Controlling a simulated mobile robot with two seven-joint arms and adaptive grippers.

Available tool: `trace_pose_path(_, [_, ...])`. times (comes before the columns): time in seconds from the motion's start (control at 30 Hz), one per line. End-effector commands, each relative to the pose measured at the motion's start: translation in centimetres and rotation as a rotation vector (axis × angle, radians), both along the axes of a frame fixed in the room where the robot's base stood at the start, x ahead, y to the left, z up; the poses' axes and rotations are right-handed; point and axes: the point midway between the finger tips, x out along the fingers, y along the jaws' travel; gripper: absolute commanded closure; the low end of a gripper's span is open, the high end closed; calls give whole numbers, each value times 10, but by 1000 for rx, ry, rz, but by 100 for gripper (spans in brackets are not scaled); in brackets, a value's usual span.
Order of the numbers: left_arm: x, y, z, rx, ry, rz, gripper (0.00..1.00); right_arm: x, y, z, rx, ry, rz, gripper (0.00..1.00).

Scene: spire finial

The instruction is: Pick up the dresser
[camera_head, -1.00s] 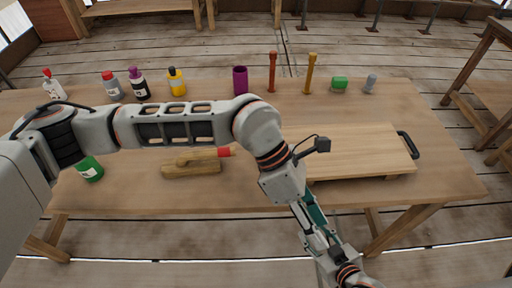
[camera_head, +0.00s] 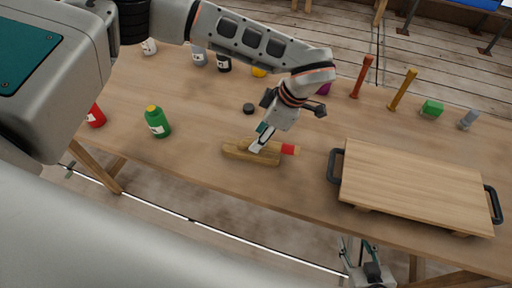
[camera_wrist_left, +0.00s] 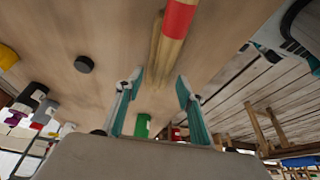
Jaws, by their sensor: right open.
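The dresser, a wooden tool with a red band (camera_head: 289,149), lies on the table along a thicker wooden piece (camera_head: 235,151). I cannot tell whether the two are joined. My left gripper (camera_head: 259,141) points down at the middle of the wood and hides part of it. In the left wrist view my left gripper (camera_wrist_left: 160,80) is open, its fingers apart. The wood (camera_wrist_left: 166,48) runs up from between the fingertips to the red band (camera_wrist_left: 179,17); contact is unclear. My right gripper (camera_head: 362,262) is open and low, beyond the table's front edge.
A wooden board with black handles (camera_head: 415,185) lies to the right. A green bottle (camera_head: 158,123) and a red one (camera_head: 96,117) stand left. A black disc (camera_head: 249,108) lies behind the dresser. Red (camera_head: 362,76) and yellow (camera_head: 403,90) upright tools stand at the back.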

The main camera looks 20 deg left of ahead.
Motion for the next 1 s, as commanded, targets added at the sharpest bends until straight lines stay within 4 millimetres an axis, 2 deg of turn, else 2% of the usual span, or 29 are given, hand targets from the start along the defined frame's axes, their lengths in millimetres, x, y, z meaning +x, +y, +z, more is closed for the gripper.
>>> trace_pose_path(0.2, [-3,11,-26,-1,2,1,62,4,0,9,1,-8,0,58])
trace_pose_path(0.5, [-3,12,-30,-1,1,0,62,5,0,9,1,-10,-1,58])
trace_pose_path(0.63, [-3,12,-30,-1,1,0,96,5,0,9,1,-10,-1,58])
trace_pose_path(0.67, [-3,12,-30,-1,1,-1,100,5,0,9,1,-10,-1,58])
trace_pose_path(1.0, [-3,12,-29,-2,0,0,100,5,0,9,0,-9,-1,58])
